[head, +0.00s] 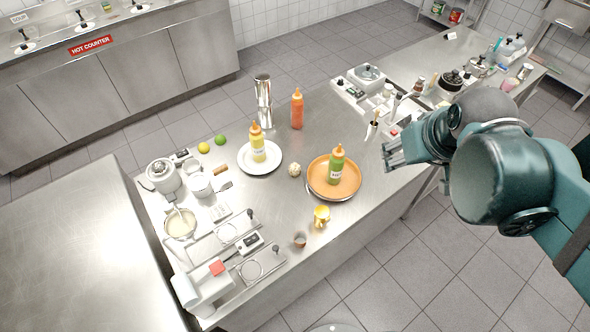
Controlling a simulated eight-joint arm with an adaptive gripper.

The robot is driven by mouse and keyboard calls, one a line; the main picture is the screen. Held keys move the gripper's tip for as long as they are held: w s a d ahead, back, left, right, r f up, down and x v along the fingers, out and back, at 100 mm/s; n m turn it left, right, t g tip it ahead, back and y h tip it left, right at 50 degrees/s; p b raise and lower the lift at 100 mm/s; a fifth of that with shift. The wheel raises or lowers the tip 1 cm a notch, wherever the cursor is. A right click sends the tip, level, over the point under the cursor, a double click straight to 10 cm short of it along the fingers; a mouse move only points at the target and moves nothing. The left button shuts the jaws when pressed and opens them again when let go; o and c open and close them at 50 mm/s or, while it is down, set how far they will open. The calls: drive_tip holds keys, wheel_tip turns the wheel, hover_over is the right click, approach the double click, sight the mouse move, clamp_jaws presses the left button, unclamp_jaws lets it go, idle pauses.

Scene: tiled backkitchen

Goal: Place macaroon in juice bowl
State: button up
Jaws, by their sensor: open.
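A small pale, speckled round thing (294,170) sits on the steel counter between the white plate and the orange plate; it may be the macaroon, but it is too small to be sure. A round bowl with a beige inside (180,223) stands at the counter's left end, below a silver appliance; I cannot tell for certain that it is the juice bowl. My gripper (390,155) is open and empty, above the counter's right side, to the right of the orange plate and well apart from both things.
A yellow bottle (258,145) stands on the white plate (274,168). A green bottle (336,165) stands on the orange plate (352,188). A red bottle (297,110), yellow mug (321,216), small cup (300,239) and silver appliance (163,176) stand around. Bare counter lies below the white plate.

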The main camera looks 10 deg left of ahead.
drive_tip(key=w+a+f+n+g, duration=0.25)
drive_tip(key=w+a+n, duration=0.25)
drive_tip(key=w+a, duration=0.25)
drive_tip(key=n+g, duration=0.3)
drive_tip(key=n, duration=0.8)
hover_over(295, 165)
drive_tip(key=shift+h, duration=0.3)
drive_tip(key=f, duration=1.8)
drive_tip(key=shift+s+d+f+b, duration=0.15)
drive_tip(key=shift+s+f+b, duration=0.05)
drive_tip(key=shift+f+b, duration=0.15)
drive_tip(key=shift+a+f, duration=0.25)
drive_tip(key=shift+f, duration=0.1)
drive_tip(key=shift+f, duration=1.2)
drive_tip(key=shift+f, duration=0.1)
drive_tip(key=shift+w+d+f, duration=0.15)
drive_tip(key=shift+f, duration=2.35)
